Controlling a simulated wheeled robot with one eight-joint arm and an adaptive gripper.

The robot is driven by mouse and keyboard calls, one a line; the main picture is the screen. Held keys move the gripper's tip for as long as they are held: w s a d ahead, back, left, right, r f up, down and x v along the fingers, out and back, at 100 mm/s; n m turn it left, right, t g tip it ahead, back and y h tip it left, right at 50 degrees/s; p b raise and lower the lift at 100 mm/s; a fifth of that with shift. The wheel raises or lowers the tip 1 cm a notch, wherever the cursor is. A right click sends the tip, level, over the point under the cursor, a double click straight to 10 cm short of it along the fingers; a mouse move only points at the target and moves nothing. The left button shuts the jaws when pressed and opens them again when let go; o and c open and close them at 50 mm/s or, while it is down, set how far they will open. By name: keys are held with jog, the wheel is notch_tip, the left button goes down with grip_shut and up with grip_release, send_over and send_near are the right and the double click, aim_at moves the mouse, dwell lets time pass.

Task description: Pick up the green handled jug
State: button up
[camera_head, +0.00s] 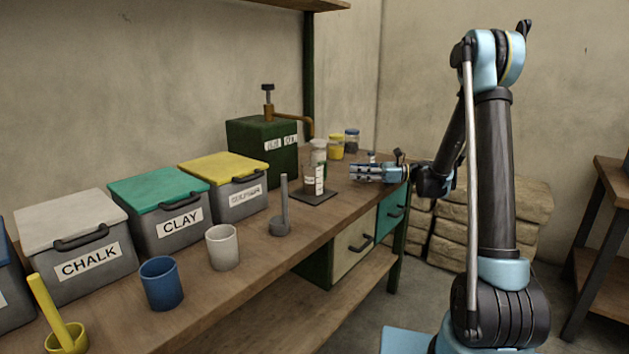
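No jug with a clear green handle can be told at this size. A pale, labelled vessel (315,176) with a greyish-green top stands upright on a dark square plate (314,197) on the workbench. A dark green boxy container (262,146) with a brass spout and labels stands behind it to the left. My gripper (354,173) is to the right of the pale vessel, low over the bench, its fingers pointing left. The fingers look straight and apart, with nothing seen between them. A gap shows between the fingertips and the vessel.
Lidded bins marked CHALK (82,274) and CLAY (163,236), and a yellow-lidded bin (222,171), line the wall. A blue cup (162,284), white cup (223,249) and grey post on a base (283,227) stand near the front edge. Jars (336,147) stand behind.

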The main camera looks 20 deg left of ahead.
aim_at(325, 177)
jog(key=a, duration=0.4)
jog(key=s+a, duration=0.1)
jog(key=a, duration=0.2)
jog(key=s+a, duration=0.1)
jog(key=a, duration=0.3)
jog(key=shift+a+f, duration=0.15)
jog(key=shift+a, duration=0.15)
grip_shut()
